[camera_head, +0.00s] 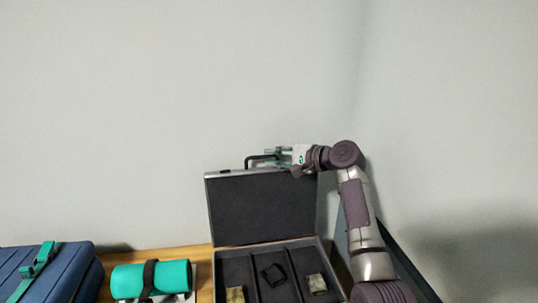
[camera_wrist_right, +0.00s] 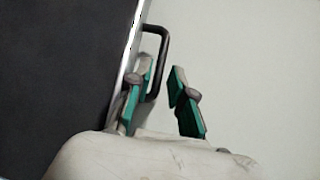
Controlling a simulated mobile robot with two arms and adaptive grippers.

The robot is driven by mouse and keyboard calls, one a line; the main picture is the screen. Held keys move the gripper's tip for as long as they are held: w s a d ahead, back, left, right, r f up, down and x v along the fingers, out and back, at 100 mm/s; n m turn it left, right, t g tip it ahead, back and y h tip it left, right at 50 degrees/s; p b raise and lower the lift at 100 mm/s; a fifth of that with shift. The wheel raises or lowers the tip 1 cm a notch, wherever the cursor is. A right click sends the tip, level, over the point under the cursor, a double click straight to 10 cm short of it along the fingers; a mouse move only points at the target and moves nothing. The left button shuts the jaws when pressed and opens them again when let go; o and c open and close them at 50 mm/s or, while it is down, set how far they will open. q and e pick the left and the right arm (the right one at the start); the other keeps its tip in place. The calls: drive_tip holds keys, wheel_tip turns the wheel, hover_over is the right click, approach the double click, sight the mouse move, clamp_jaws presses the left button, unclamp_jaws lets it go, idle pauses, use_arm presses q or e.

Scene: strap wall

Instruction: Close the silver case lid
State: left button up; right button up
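The silver case stands open on the wooden surface. Its lid (camera_head: 262,208) is upright, dark inside with a silver rim, and it also shows at the left of the right wrist view (camera_wrist_right: 60,60). A black handle (camera_head: 249,161) sticks up from the lid's top edge; the wrist view shows this handle (camera_wrist_right: 163,60) too. My right gripper (camera_head: 270,156) is at the lid's top edge beside the handle. In the wrist view its green-padded fingers (camera_wrist_right: 162,98) are apart, with no thing seen clamped between them. My left gripper is not in view.
The case's base (camera_head: 256,246) has compartments holding a black strap loop (camera_head: 274,274) and small tan items (camera_head: 316,284). A teal roll with a dark strap (camera_head: 172,276) lies left of it. A blue case (camera_head: 60,272) with a green strap is at far left. Walls stand behind and right.

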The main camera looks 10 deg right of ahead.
drive_tip(key=shift+x, duration=0.95)
drive_tip(key=shift+f, duration=0.1)
clamp_jaws()
